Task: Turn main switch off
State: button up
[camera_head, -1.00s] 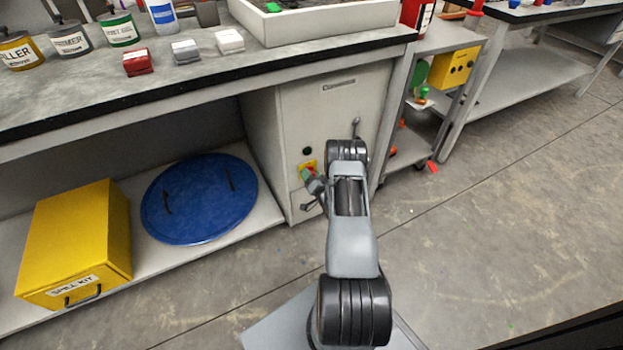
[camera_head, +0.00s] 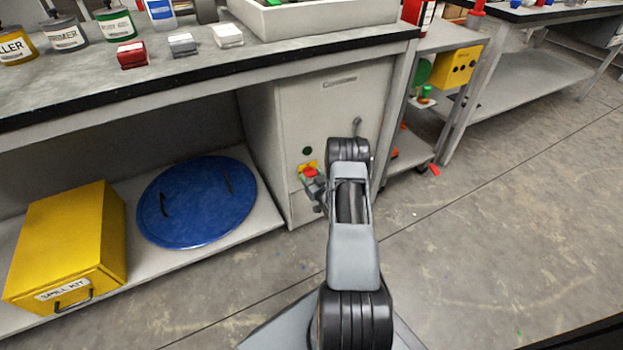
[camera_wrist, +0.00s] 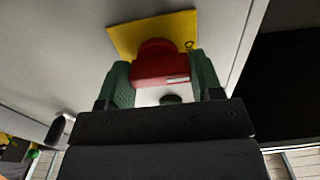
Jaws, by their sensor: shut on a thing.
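The main switch is a red knob (camera_wrist: 161,66) on a yellow plate (camera_wrist: 122,34), set on the front of a light grey cabinet (camera_head: 332,108). In the wrist view my gripper (camera_wrist: 162,82) has its two green fingers on either side of the red knob, shut on it. The knob bears a small white mark near its lower right edge. In the head view the red knob (camera_head: 310,171) shows small at the cabinet front, with my gripper (camera_head: 312,181) at it and part of it hidden by the gripper.
A dark round button (camera_head: 307,151) sits above the switch. A blue round lid (camera_head: 197,201) and a yellow spill kit box (camera_head: 68,243) lie on the lower shelf at left. A cart with a yellow box (camera_head: 456,67) stands at right. The floor at right is open.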

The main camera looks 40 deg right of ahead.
dwell(0.6)
jog(key=o, duration=0.9)
jog(key=s+p, duration=0.1)
jog(key=s, duration=0.3)
jog(key=s+a+p, duration=0.1)
jog(key=s, duration=0.4)
jog(key=s+a+p, duration=0.1)
jog(key=s, duration=0.3)
jog(key=shift+s+p, duration=0.3)
jog(key=shift+s, duration=0.05)
